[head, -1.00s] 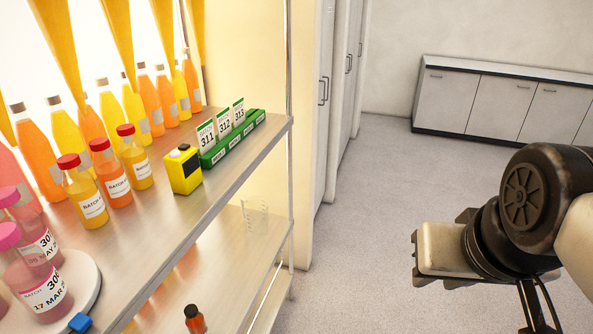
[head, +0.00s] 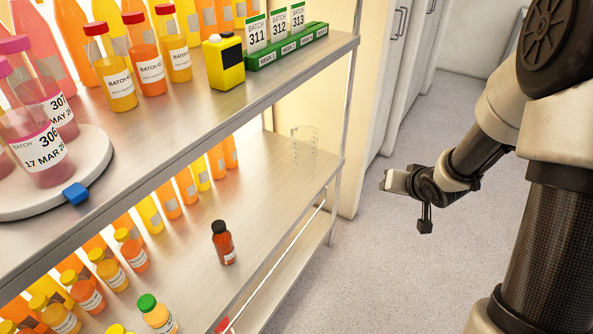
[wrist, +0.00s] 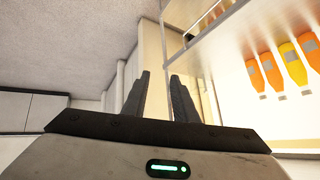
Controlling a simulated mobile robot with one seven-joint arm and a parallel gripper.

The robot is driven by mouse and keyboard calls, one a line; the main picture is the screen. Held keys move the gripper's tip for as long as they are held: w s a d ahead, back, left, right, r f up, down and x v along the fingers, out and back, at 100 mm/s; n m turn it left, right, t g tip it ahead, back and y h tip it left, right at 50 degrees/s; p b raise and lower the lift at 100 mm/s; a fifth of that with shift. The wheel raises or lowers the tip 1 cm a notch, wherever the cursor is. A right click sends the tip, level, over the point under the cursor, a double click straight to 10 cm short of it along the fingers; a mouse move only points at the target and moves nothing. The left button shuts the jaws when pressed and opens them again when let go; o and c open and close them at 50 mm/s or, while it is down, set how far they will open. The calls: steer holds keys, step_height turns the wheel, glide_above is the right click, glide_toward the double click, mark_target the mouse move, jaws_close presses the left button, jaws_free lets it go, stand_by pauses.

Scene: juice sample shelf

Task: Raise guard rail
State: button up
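A thin pale rod, which looks like the guard rail (head: 277,262), runs along the front of the shelf unit, just below the middle shelf's front edge. Its near end runs out of the bottom of the head view, close to a small red piece (head: 222,325). My gripper (head: 384,180) is in the aisle to the right of the shelf unit, apart from the rail and touching nothing. In the wrist view its two dark fingers (wrist: 158,88) stand apart with nothing between them, so it is open.
The middle shelf (head: 190,258) holds a dark red bottle (head: 223,243), a clear beaker (head: 303,145) and several juice bottles. The upper shelf (head: 150,130) carries bottles, a yellow device (head: 224,62), a green card holder (head: 288,45) and a round turntable (head: 92,165). The aisle floor (head: 375,270) is clear.

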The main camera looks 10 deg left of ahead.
steer(key=s+a+f+g+y+b, duration=0.1)
steer(key=a+f+y+b, duration=0.15)
steer(key=f, duration=0.55)
steer(key=s+a+f+y+b, duration=0.1)
steer(key=a+f, duration=0.2)
steer(key=f, duration=0.5)
steer(key=m+g+y+b, duration=0.2)
steer(key=m+y+b, duration=0.3)
steer(key=y, duration=0.4)
glide_toward(270, 273)
steer(key=shift+n, duration=0.4)
steer(key=b+x, duration=0.4)
steer(key=x, duration=0.6)
steer(key=shift+a+f, duration=0.1)
steer(key=shift+f, duration=0.1)
jaws_close()
